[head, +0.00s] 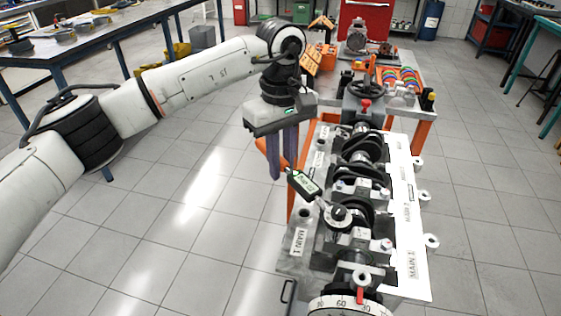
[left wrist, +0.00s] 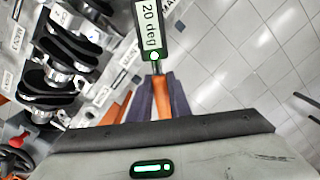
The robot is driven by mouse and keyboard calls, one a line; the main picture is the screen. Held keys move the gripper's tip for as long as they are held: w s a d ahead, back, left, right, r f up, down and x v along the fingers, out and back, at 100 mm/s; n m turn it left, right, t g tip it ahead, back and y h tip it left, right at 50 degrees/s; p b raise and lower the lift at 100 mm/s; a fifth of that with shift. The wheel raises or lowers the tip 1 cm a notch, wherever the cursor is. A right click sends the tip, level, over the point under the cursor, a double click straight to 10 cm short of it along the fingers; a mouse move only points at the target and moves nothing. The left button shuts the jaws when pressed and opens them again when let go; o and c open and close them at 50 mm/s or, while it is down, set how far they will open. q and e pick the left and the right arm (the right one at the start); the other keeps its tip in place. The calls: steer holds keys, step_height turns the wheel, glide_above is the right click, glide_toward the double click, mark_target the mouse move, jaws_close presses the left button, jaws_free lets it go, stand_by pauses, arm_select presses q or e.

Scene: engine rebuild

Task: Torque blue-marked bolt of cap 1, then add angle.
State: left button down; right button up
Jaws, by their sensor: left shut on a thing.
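My left gripper (head: 283,152) is shut on the orange handle of a torque wrench (head: 305,184), left of the engine block. The wrist view shows the orange handle (left wrist: 162,98) between the dark fingers. The wrench display reads "20 deg" in the wrist view (left wrist: 150,25). The wrench's round black-and-white head (head: 340,215) is over the left side of cap 1 (head: 357,238), near the "MAIN 1" label. A red-marked bolt (head: 387,244) shows on the cap's right side. No blue-marked bolt shows on cap 1; the wrench head may cover it. My right gripper is out of view.
The engine block (head: 300,262) carries the crankshaft and several caps. A white numbered dial (head: 345,306) with a red pointer is at its near end. A cart (head: 425,112) with coloured rings stands behind. The floor to the left is clear.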

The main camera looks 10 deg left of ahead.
arm_select(q)
steer(key=shift+w+d+m, duration=0.3)
steer(key=shift+w+d, duration=0.05)
steer(key=shift+d, duration=0.1)
stand_by(1.0)
steer(key=shift+s+a+n, duration=1.25)
steer(key=shift+s+n, duration=0.05)
steer(key=shift+s, duration=0.25)
stand_by(2.1)
steer(key=shift+a, duration=0.1)
stand_by(1.2)
steer(key=shift+r, duration=0.35)
stand_by(1.3)
